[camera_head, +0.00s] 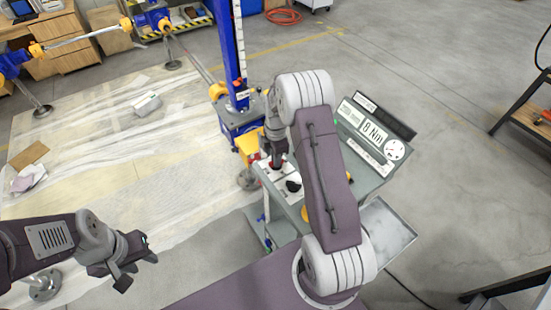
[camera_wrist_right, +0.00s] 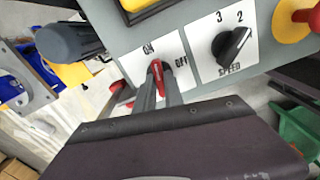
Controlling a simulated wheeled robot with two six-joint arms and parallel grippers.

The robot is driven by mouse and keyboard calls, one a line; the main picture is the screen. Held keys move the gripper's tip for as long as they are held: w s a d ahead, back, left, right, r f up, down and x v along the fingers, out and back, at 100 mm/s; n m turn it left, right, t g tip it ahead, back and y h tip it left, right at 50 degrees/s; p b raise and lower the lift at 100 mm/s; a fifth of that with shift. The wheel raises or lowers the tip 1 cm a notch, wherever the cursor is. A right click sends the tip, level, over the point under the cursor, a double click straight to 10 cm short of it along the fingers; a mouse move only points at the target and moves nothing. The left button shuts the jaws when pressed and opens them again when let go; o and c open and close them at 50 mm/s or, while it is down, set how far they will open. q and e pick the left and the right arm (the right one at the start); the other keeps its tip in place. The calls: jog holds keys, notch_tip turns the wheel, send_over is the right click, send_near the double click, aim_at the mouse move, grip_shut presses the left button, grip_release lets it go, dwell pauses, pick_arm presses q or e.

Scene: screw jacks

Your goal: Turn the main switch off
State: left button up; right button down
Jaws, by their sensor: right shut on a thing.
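The main switch is a small red lever (camera_wrist_right: 157,68) on a white plate marked ON and OFF, in the right wrist view. The lever stands between the two words, and its lower part is partly hidden by my fingers. My right gripper (camera_wrist_right: 160,88) is shut on the lever. In the head view my right gripper (camera_head: 275,160) reaches down to the control panel (camera_head: 351,184), and my arm hides part of it. My left gripper (camera_head: 139,270) is open and empty, low at the left, away from the panel.
A black speed knob (camera_wrist_right: 233,46) sits beside the switch, with a red and yellow button (camera_wrist_right: 297,20) further right. A display reading 8 Nm (camera_head: 372,132) stands behind the panel. A blue screw-jack column (camera_head: 229,50) stands close on the left.

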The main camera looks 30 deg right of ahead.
jog(key=m, duration=0.4)
jog(key=shift+m, duration=0.3)
jog(key=m, duration=0.3)
jog(key=shift+m, duration=0.3)
jog(key=m, duration=0.4)
jog(key=shift+m, duration=1.9)
jog(key=c, duration=1.4)
grip_release()
jog(key=shift+s+d, duration=0.1)
jog(key=shift+c, duration=0.2)
